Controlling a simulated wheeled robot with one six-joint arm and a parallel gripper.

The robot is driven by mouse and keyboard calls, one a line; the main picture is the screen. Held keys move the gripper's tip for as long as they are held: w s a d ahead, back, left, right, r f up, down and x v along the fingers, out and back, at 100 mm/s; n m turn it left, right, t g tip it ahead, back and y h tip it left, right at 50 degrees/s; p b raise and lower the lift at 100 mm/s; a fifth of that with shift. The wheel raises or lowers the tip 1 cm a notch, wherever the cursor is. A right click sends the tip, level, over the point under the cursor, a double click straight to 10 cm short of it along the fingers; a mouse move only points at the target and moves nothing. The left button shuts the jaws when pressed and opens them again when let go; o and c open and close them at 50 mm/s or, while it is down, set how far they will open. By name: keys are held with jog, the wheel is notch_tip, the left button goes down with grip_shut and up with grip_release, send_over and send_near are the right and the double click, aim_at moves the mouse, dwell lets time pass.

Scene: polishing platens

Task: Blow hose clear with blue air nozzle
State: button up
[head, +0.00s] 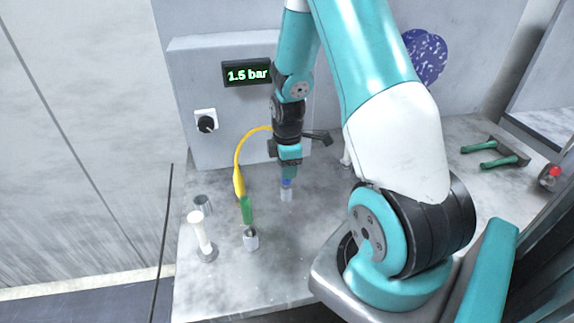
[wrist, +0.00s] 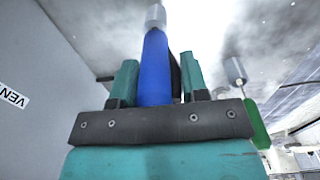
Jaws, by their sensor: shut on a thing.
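The blue air nozzle (wrist: 155,68) stands between the two teal fingers of my gripper (wrist: 158,80), which is shut on it. In the wrist view, a grey metal piece sits at its far end. In the head view, only a short blue part (head: 287,183) shows below my gripper (head: 289,168), above a pale metal cylinder (head: 286,194) near the bench top. I cannot tell whether that cylinder is a holder or the nozzle's tip. The yellow hose (head: 237,158) curves down to a green nozzle (head: 246,210), whose lower end meets a metal cup (head: 250,239).
A white post (head: 199,230) and a metal cup (head: 203,203) stand at the bench's left. Behind are a black knob (head: 206,123) and a display (head: 247,74) reading 1.5 bar. Green-handled tools (head: 498,160) lie far right. The bench front between cup and arm is clear.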

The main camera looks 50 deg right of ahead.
jog(key=o, duration=1.3)
jog(key=r, duration=0.5)
jog(key=r+b, duration=0.1)
jog(key=r, duration=0.5)
jog(key=r+b, duration=0.1)
jog(key=r, duration=0.5)
jog(key=shift+s+a+r, duration=0.2)
jog(key=shift+s+r, duration=0.05)
jog(key=shift+s, duration=0.05)
jog(key=shift+a, duration=0.1)
jog(key=a+r+y, duration=0.1)
jog(key=a, duration=1)
jog(key=s+a+m+y, duration=0.1)
jog(key=s+a, duration=0.4)
jog(key=a, duration=0.1)
jog(key=s+a+r+m+y, duration=0.1)
jog(key=s+a, duration=0.4)
jog(key=a, duration=0.2)
jog(key=s+a+m+y+b, duration=0.1)
jog(key=s+a+m, duration=0.1)
jog(key=s+a, duration=0.3)
jog(key=shift+s+a+r, duration=0.15)
jog(key=shift+a, duration=0.3)
jog(key=shift+s+a+r, duration=0.15)
jog(key=shift+a, duration=0.3)
